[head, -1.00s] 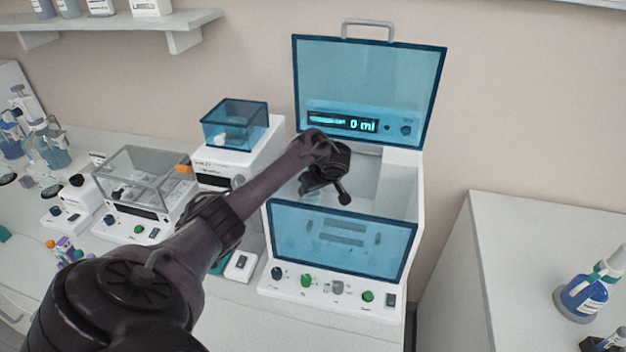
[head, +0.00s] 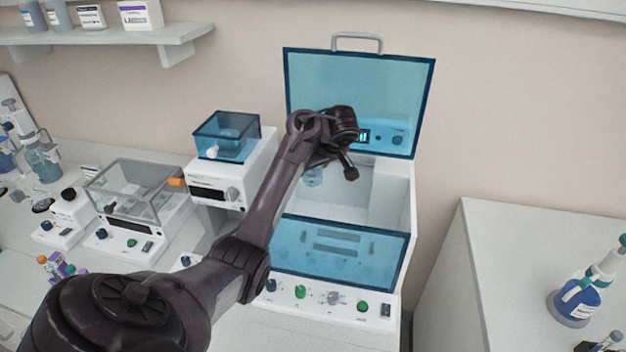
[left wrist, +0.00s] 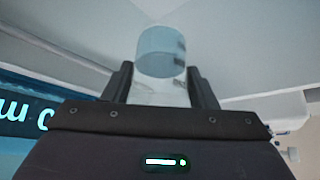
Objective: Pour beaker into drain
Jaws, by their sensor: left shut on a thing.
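The drain is a white box unit (head: 392,196) with a raised blue see-through lid (head: 320,75) and a blue front panel (head: 340,250). My left gripper (head: 322,158) is over its open top. It is shut on a clear beaker (head: 313,176), mostly hidden behind my arm in the head view. In the left wrist view the beaker (left wrist: 160,52) stands out between the two dark fingers, its far part pale blue, its near part clear. I cannot tell the liquid level. A lit display shows partly in the left wrist view (left wrist: 28,118). My right gripper is out of view.
A white device with a blue see-through box (head: 227,135) stands left of the drain. A clear-boxed device (head: 130,190) is further left. A blue bottle (head: 577,302) stands on the right bench (head: 500,250). A shelf with containers is at upper left.

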